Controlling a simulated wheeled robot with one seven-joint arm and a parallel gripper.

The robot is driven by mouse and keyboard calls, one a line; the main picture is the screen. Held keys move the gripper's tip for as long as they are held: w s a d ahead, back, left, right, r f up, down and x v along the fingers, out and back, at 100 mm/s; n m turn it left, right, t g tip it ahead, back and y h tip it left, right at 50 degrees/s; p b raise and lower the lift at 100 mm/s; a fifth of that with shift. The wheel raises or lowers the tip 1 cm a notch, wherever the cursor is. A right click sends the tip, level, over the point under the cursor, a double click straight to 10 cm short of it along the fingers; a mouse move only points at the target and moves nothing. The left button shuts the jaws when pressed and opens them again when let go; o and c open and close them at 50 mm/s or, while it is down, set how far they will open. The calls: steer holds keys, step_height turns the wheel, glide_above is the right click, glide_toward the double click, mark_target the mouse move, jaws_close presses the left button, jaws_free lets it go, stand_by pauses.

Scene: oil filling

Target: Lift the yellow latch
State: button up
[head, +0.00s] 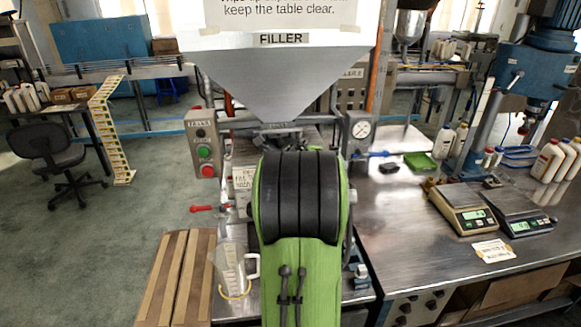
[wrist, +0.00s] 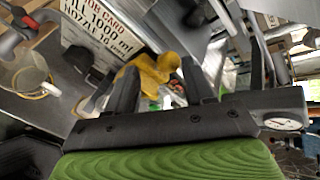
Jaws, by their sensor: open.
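The yellow latch (wrist: 152,70) shows in the wrist view, ahead of my gripper (wrist: 160,72) and seen between its dark fingers. A rounded yellow knob (wrist: 170,61) stands at its right end. My gripper is open, with nothing held between the fingers. I cannot tell whether a finger touches the latch. In the head view my green and black arm covers the area below the filler hopper (head: 280,75), so the latch and the gripper are hidden there.
A red-handled lever (head: 203,208) sticks out left of the filler. A clear jug (head: 232,272) stands below it. A blue-handled valve (head: 378,154) and a gauge (head: 361,130) are at the right. Two scales (head: 463,210) sit on the metal table (head: 400,240).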

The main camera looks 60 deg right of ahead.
steer(key=b+v, duration=0.1)
steer(key=v, duration=1.2)
steer(key=shift+s, duration=0.3)
steer(key=shift+d+r, duration=0.1)
